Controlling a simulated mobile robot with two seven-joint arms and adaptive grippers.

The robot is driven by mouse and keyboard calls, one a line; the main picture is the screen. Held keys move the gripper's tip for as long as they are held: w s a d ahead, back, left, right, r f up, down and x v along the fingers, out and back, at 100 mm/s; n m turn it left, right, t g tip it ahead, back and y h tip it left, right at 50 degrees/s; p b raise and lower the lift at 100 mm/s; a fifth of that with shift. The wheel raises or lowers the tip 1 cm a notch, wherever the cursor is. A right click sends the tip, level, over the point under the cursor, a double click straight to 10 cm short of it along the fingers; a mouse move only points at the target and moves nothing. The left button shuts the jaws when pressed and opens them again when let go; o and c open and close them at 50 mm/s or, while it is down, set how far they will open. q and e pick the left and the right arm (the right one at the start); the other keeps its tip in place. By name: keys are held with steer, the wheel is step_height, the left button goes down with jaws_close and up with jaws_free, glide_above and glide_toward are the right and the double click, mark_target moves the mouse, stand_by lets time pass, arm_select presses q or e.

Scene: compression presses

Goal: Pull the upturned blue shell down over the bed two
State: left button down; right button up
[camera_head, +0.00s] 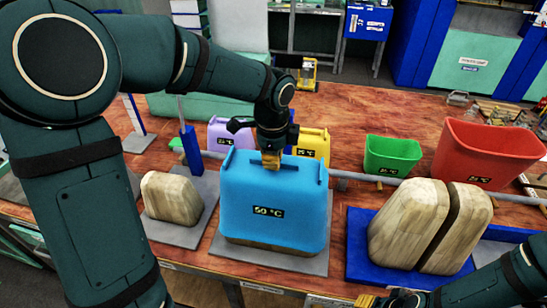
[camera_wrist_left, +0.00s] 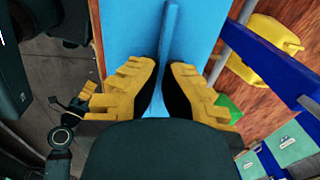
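The blue shell (camera_head: 250,195), labelled 50 °C, sits upside down over the middle bed, with its grip ridge on top. A strip of wooden form (camera_head: 270,247) shows under its lower edge, above the grey base plate (camera_head: 225,249); the rest of the form is hidden. My left gripper (camera_head: 271,160) is at the top of the shell. In the left wrist view its yellow fingers (camera_wrist_left: 165,68) are close on both sides of the thin blue ridge (camera_wrist_left: 170,25) and appear shut on it. My right gripper (camera_head: 385,300) is partly cut off at the lower edge.
A smaller wooden form (camera_head: 171,198) stands left and a split wooden form (camera_head: 430,225) stands on a blue plate (camera_head: 362,262) at right. Purple (camera_head: 228,130), yellow (camera_head: 315,145), green (camera_head: 391,153) and red (camera_head: 480,155) shells stand behind, near a grey rail (camera_head: 360,179).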

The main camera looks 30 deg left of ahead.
arm_select(q)
steer(key=shift+f, duration=0.4)
steer(key=c, duration=1.1)
jaws_free()
steer(key=shift+o, duration=0.2)
step_height(320, 180, up, 12)
steer(key=shift+s, duration=0.45)
